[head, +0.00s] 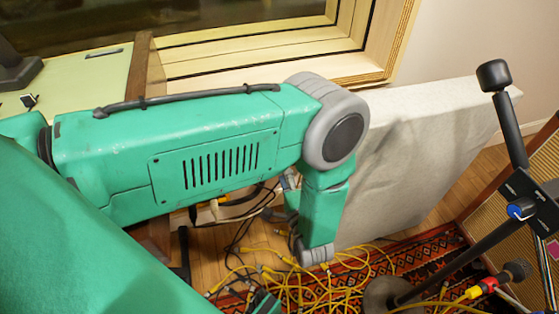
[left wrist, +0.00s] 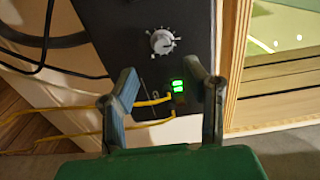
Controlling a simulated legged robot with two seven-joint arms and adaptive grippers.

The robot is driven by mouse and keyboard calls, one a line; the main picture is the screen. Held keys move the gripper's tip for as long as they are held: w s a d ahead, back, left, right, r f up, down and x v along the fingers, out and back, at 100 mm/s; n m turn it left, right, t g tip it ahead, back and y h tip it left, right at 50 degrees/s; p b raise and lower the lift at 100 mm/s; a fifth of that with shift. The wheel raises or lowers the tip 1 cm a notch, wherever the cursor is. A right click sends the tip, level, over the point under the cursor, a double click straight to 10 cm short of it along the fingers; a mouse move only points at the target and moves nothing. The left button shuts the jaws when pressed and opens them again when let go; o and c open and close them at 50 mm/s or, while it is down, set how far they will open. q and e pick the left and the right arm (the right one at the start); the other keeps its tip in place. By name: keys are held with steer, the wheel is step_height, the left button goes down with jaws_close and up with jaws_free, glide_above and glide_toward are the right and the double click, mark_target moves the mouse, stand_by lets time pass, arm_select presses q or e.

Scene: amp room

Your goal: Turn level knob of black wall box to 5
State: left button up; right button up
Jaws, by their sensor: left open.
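The black wall box (left wrist: 130,20) fills the upper middle of the left wrist view. Its silver-white level knob (left wrist: 162,41) has scale marks around it; the numbers are too small to read. Green lights (left wrist: 178,86) glow below the knob. My left gripper (left wrist: 160,76) is open and empty, its two fingers pointing toward the box. The knob shows beyond the gap between the fingertips, apart from them. In the head view my left arm reaches across from the left and bends down; its gripper is hidden there. I cannot make out the wall box in the head view.
Yellow cables (left wrist: 148,102) run to the box's lower part. Black cables (left wrist: 45,40) hang at its left.

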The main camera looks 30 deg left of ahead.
arm_select(q)
steer(key=v, duration=0.5)
steer(key=shift+d, duration=0.1)
stand_by(0.4)
